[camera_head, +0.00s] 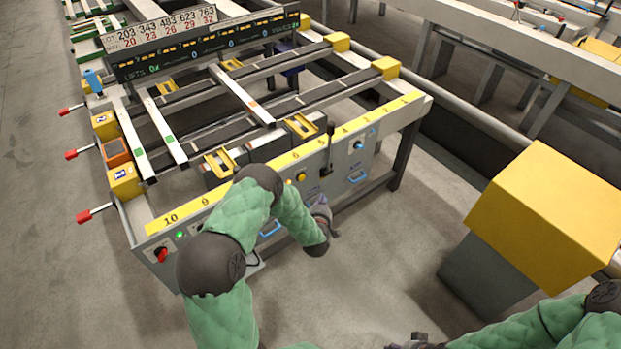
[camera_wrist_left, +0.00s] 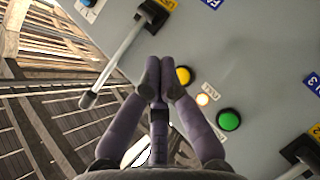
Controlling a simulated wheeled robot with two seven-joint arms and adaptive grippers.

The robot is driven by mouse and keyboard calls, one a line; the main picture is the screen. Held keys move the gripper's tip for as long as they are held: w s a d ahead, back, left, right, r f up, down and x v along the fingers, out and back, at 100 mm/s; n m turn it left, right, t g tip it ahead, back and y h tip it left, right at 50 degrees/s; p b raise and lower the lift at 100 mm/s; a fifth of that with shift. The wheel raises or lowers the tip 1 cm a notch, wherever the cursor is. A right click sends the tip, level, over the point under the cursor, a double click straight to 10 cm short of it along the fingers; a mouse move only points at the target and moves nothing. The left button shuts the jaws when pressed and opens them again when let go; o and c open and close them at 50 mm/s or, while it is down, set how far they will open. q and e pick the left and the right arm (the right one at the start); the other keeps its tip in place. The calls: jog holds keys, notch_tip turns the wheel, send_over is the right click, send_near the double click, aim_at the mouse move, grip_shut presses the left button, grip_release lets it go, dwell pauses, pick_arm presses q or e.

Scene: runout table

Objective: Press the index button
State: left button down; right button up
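The control panel (camera_head: 340,172) is the front face of the runout table. A yellow button (camera_head: 301,177) sits on it; it also shows in the left wrist view (camera_wrist_left: 184,75), just right of my fingertips. A green button (camera_wrist_left: 228,121) and a small lit lamp (camera_wrist_left: 203,99) are near it. Small labels are too blurred for me to tell which button is the index one. My left gripper (camera_head: 322,208) is in front of the panel, its fingertips together and empty (camera_wrist_left: 156,82). Contact with the panel cannot be told. My right gripper (camera_head: 416,342) is partly cut off at the bottom edge.
A blue button (camera_head: 358,145) is further right on the panel, and a red knob (camera_head: 161,255) is at its left end. A lever with a pale handle (camera_wrist_left: 118,62) sticks out near my left fingers. A yellow-topped box (camera_head: 550,205) stands at right; floor between is clear.

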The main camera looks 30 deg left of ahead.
aim_at(302, 178)
pick_arm(q)
jog(key=w+a+b, duration=0.1)
jog(key=w+a, duration=0.2)
jog(key=a, duration=0.5)
jog(key=shift+w+b, duration=0.15)
jog(key=shift+b, duration=0.25)
jog(key=shift+a, duration=0.1)
dwell(1.4)
jog(key=shift+w+a+b, duration=0.15)
jog(key=shift+a+b, duration=0.2)
jog(key=shift+a, duration=0.05)
